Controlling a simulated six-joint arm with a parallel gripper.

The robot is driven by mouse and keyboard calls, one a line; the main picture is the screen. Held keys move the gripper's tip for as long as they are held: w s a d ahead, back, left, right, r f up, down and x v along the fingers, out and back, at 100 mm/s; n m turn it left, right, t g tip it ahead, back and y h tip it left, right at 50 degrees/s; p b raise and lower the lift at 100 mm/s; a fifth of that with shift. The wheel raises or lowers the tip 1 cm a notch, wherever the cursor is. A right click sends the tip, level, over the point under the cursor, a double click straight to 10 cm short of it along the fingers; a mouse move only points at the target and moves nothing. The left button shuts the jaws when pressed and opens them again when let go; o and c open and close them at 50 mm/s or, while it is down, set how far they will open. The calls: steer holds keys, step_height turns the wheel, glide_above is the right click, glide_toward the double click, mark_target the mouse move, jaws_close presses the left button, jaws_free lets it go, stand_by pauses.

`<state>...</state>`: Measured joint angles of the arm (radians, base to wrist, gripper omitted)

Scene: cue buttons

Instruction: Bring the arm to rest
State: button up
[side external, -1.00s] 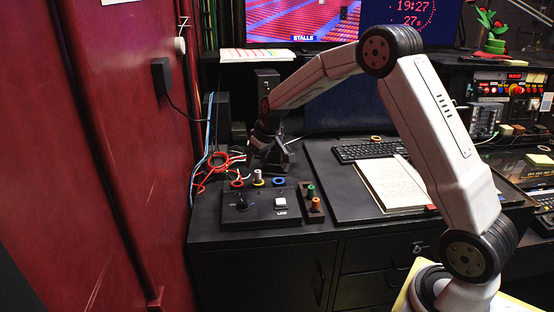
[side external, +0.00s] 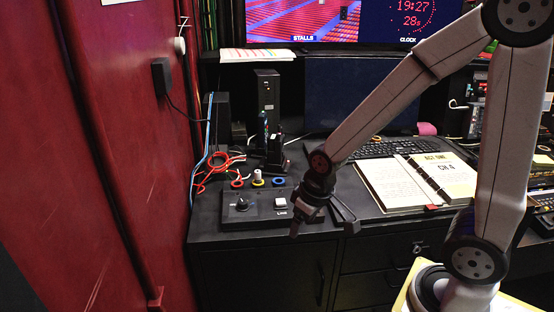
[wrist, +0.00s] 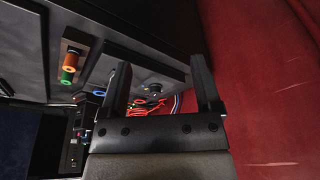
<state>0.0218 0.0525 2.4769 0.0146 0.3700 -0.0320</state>
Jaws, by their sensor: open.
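My gripper (side external: 323,231) is open and empty in the side view, at the desk's front edge to the right of the black control box. Its two fingers point down and stand wide apart. In the wrist view my gripper (wrist: 160,66) shows two spread fingers with nothing between them. The control box (side external: 262,217) lies on the desk with a dial (side external: 241,203) and a white button (side external: 281,201). My gripper hides the small coloured pegs from the side view; an orange and green pair (wrist: 68,73) shows in the wrist view.
An open binder (side external: 392,185) and a keyboard (side external: 375,149) lie right of my gripper. Red cables (side external: 208,172) and a black tower (side external: 266,95) stand behind the control box. A red wall (side external: 90,170) rises on the left. The space before the drawers looks free.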

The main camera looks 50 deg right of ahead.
steer(key=s, duration=0.2)
steer(key=shift+s+a+f, duration=0.3)
steer(key=shift+s, duration=0.05)
stand_by(0.8)
